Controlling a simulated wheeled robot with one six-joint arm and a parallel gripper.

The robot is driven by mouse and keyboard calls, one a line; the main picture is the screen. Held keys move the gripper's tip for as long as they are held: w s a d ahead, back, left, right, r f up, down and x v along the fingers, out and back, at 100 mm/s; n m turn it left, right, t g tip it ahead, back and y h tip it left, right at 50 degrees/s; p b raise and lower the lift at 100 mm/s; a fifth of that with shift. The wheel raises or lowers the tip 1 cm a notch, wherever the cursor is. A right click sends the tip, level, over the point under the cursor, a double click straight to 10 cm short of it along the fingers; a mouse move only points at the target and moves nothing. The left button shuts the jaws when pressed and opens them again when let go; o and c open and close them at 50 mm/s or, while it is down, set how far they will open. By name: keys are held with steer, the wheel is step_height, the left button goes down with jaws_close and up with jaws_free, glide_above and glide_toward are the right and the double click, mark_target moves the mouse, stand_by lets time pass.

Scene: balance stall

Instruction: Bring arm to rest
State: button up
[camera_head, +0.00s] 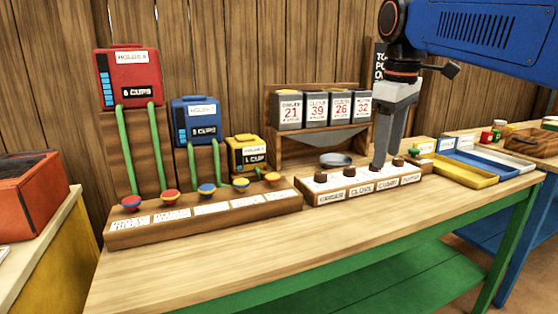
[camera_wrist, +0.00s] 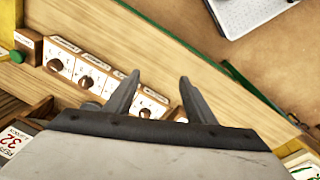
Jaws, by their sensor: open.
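My gripper (camera_head: 387,163) hangs pointing down over the labelled knob panel (camera_head: 327,198) on the wooden table. Its two fingers are apart with nothing between them, and they also show in the wrist view (camera_wrist: 160,82). The blue arm link (camera_head: 490,35) reaches in from the upper right. The panel has a row of dark brown knobs (camera_head: 320,177); the fingers overlap it in the picture, and I cannot tell whether they touch it. In the wrist view the panel (camera_wrist: 75,65) lies beyond the fingers, partly hidden by the gripper body.
Behind the panel are a grey dish (camera_head: 335,159) and a rack of numbered bins (camera_head: 315,110). Red (camera_head: 128,78), blue (camera_head: 195,121) and yellow (camera_head: 247,153) cup containers stand left. Yellow (camera_head: 465,172) and blue (camera_head: 485,161) trays lie right. The table's front strip (camera_head: 270,247) is clear.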

steer(key=s+d+f+m+t, duration=0.1)
steer(key=s+f+m, duration=0.2)
steer(key=s+f, duration=0.3)
steer(key=s+d+f+m+t, duration=0.1)
steer(key=s+d+f+m, duration=0.1)
steer(key=s+f, duration=0.5)
steer(key=s+d+f+m+t, duration=0.1)
steer(key=s+f+m, duration=0.3)
steer(key=f, duration=1.2)
steer(key=s+d, duration=0.1)
steer(key=s, duration=0.2)
steer(key=shift+d+f, duration=0.2)
steer(key=shift+f, duration=0.05)
